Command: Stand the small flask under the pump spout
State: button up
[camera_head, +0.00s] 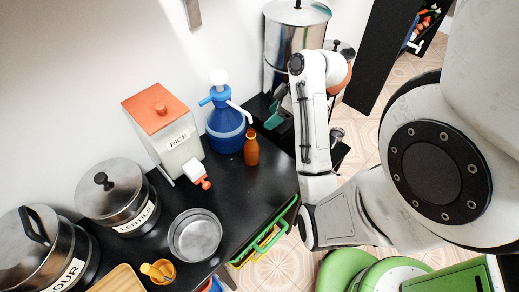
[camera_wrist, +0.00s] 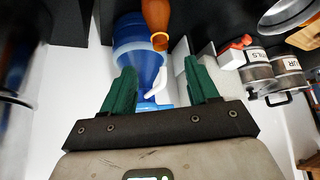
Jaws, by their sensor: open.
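The small brown-orange flask (camera_head: 251,149) stands upright on the black counter, close to the right front of the blue water jug (camera_head: 225,128). It also shows at the top of the wrist view (camera_wrist: 157,15). The jug carries a blue pump with a white spout (camera_head: 241,110) that curves down. In the head view the spout tip appears just above the flask's mouth; I cannot tell whether they line up exactly. My gripper (camera_head: 273,116), with green fingers, is open and empty, right of the jug and apart from the flask. Both fingers show in the wrist view (camera_wrist: 160,85).
A white rice box (camera_head: 180,145) with an orange lid stands left of the jug. A red-and-white object (camera_head: 197,174), a steel bowl (camera_head: 195,235) and a lentils pot (camera_head: 120,200) lie further left. A tall steel cylinder (camera_head: 290,45) stands behind my gripper.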

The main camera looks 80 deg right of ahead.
jog(key=w+a+f+g+y, duration=0.15)
jog(key=a+f, duration=0.25)
jog(key=a, duration=0.4)
jog(key=w+a+f+g, duration=0.2)
jog(key=w+a+f, duration=0.15)
jog(key=a, duration=0.55)
jog(key=s+a+f+g, duration=0.1)
jog(key=s+a+f, duration=0.1)
jog(key=a, duration=0.3)
jog(key=s+a+f+g+h, duration=0.1)
jog(key=s+a+f, duration=0.1)
jog(key=a, duration=0.4)
jog(key=shift+s+a+f, duration=0.2)
jog(key=shift+s+a, duration=0.1)
jog(key=shift+s, duration=0.05)
jog(key=shift+h, duration=0.25)
jog(key=shift+c, duration=0.3)
